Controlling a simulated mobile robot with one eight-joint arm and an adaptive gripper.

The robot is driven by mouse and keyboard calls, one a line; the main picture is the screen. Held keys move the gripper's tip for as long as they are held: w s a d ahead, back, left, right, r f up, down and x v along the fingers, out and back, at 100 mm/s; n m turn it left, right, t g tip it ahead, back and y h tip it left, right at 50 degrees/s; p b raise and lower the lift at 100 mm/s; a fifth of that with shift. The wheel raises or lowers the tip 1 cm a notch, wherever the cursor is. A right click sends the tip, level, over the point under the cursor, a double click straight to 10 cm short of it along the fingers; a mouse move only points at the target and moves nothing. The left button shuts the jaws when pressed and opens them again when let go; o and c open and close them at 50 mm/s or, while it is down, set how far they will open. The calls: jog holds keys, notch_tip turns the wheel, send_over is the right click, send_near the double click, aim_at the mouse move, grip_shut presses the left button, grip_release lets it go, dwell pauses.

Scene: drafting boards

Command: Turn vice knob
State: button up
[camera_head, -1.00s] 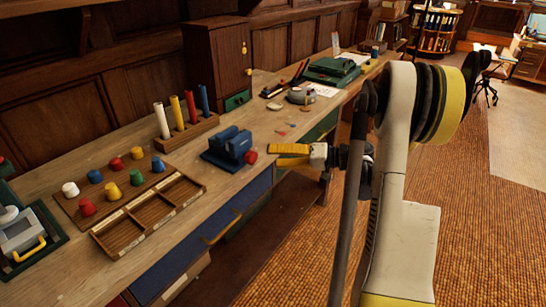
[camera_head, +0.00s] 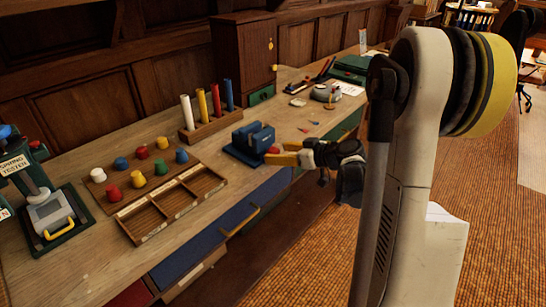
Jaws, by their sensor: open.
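The blue vice (camera_head: 252,142) stands on the wooden bench near its front edge. Its red knob (camera_head: 272,151) faces right, toward the bench's front edge. My gripper (camera_head: 281,156) has yellow fingers and is right at the knob, coming in from the right. The fingers partly hide the knob, and I cannot tell whether they touch it. My gripper is open.
A compartment tray (camera_head: 172,205) and a board of coloured pegs (camera_head: 125,187) lie left of the vice. A rack of coloured tubes (camera_head: 214,126) stands behind it. A spring tester (camera_head: 50,212) is at far left. A drawer handle (camera_head: 240,222) sticks out below the bench top.

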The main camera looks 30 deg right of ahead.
jog(key=shift+b+x, duration=0.3)
jog(key=shift+x, duration=1.1)
jog(key=c, duration=1.2)
jog(key=m+y, duration=0.1)
jog(key=m, duration=0.1)
jog(key=m+y, duration=0.2)
jog(key=shift+d+m+g, duration=0.2)
jog(key=shift+m+g, duration=0.1)
jog(key=m+y, duration=0.2)
jog(key=m, duration=0.2)
jog(key=shift+f, duration=0.1)
jog(key=shift+y, duration=0.4)
